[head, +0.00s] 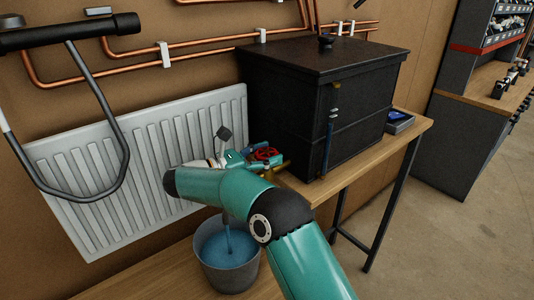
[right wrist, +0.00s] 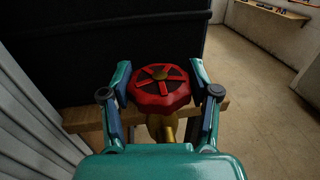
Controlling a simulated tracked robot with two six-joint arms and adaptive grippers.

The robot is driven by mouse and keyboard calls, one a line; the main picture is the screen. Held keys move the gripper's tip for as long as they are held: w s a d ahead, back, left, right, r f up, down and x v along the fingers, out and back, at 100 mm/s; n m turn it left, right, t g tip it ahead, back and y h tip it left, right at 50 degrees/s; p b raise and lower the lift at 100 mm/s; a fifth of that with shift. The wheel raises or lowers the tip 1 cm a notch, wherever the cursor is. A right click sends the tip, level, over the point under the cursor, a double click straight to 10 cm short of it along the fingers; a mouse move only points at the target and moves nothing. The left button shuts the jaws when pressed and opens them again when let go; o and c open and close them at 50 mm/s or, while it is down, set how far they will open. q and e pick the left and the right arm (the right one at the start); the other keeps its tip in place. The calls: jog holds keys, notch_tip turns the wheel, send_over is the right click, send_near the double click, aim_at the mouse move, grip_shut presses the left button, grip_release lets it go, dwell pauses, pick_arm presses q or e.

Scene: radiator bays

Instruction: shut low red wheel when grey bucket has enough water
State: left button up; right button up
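The low red wheel (right wrist: 158,90) sits on a brass valve stem at the front edge of the wooden bench; part of it shows in the head view (head: 265,154). My right gripper (right wrist: 160,78) has one finger on each side of the wheel, and both fingers appear to touch its rim. The grey bucket (head: 229,278) stands below, partly behind my right arm. A thin stream falls into blue water (head: 232,247) in it. The water surface lies below the rim; a level mark is not visible. My left gripper is not in view.
A black cabinet (head: 300,100) stands on the bench behind the wheel. A white radiator (head: 110,165) is on the wall at left, with copper pipes (head: 200,42) above. A small device with a screen (head: 398,120) lies at the bench's right end. Open floor (head: 420,215) is at right.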

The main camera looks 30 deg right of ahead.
aim_at(267, 152)
jog(key=o, duration=0.5)
notch_tip(267, 152, up, 10)
jog(key=shift+f, duration=0.1)
dwell(0.4)
